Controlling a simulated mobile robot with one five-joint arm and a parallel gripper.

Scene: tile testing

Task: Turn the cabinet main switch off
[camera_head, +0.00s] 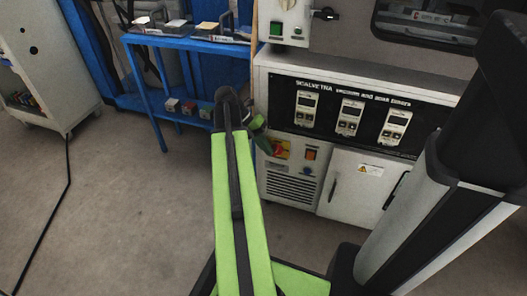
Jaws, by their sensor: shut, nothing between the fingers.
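The white cabinet (330,172) has a black panel lettered SCALVETRA with three timers. Low on its left front is a red rotary switch on a yellow plate (283,148), which looks like the main switch. The angle of its handle is too small to tell.
An orange rocker switch (311,154) sits right of the yellow plate, above a vent grille (291,188). A white box with a green button (283,20) stands on top. A blue shelf (185,42) is at the left. The floor (120,220) there is mostly clear.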

